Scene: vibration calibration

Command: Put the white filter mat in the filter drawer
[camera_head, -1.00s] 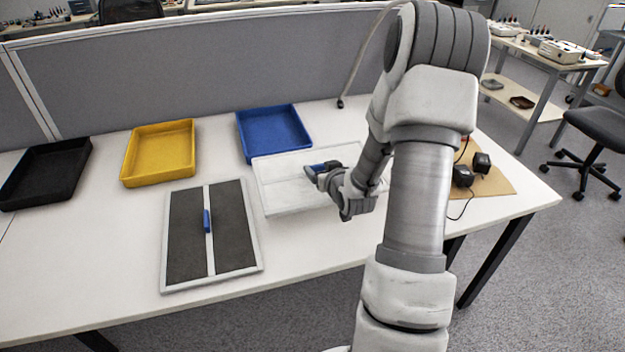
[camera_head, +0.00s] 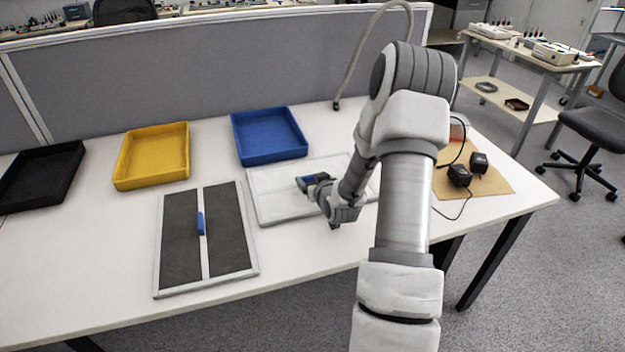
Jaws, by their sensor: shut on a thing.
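The white filter mat (camera_head: 275,195) is a flat, pale rectangular panel right of the table's middle, with a blue grip (camera_head: 314,179) on top. My gripper (camera_head: 306,182) reaches in from the right and is shut on that blue grip. My arm hides the panel's right part. The panel looks nearly level and low over the table; whether it touches what lies beneath, I cannot tell. I cannot make out a separate filter drawer; a pale frame under or around the mat cannot be told apart from it.
A dark grey two-part panel (camera_head: 180,240) with a pale frame and a blue grip lies to the left. Black (camera_head: 40,175), yellow (camera_head: 152,155) and blue (camera_head: 268,135) trays stand behind. Black plugs with cables (camera_head: 460,175) lie on a brown board at right. A grey partition (camera_head: 210,70) bounds the back.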

